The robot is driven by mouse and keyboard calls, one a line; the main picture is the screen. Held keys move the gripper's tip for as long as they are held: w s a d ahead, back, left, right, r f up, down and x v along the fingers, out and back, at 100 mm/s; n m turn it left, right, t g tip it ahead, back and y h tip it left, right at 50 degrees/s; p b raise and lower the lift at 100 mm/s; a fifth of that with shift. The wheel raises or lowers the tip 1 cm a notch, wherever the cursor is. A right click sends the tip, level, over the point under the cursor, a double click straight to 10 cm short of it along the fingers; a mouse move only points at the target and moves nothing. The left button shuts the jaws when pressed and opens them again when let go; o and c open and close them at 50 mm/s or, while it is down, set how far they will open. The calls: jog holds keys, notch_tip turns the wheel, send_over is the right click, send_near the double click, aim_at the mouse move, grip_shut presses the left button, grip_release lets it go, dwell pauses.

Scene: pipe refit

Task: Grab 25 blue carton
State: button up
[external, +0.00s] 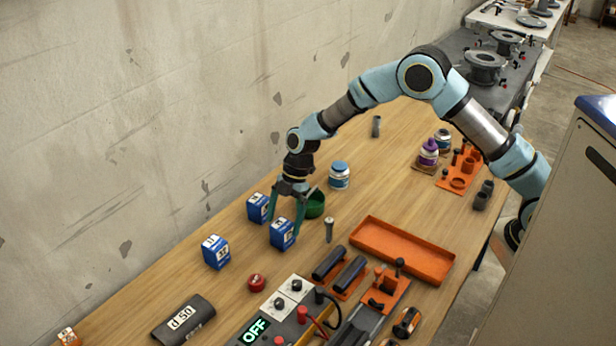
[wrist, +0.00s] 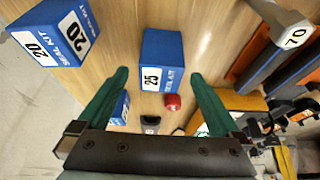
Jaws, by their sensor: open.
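The blue carton marked 25 (wrist: 162,48) is in the middle of the wrist view, lined up with the gap between my fingers. In the external view it appears to be the blue carton (external: 282,236) under my gripper (external: 285,229). My gripper is open and pointing down, with one green finger on each side of the carton in the picture; whether they touch it cannot be told. A blue carton marked 20 (wrist: 58,32) is close by; it seems to be the rear one (external: 258,208) in the external view. A third blue carton (external: 216,252) stands apart to the left, partly behind a finger in the wrist view.
A red cap (external: 257,283) lies in front. An orange tray (external: 402,250) and a blue-lidded jar (external: 339,175) are further off. Bare wood surrounds the cartons.

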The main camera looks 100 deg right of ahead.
aim_at(277, 248)
jog(key=shift+p+x, duration=1.35)
jog(key=shift+x, duration=1.4)
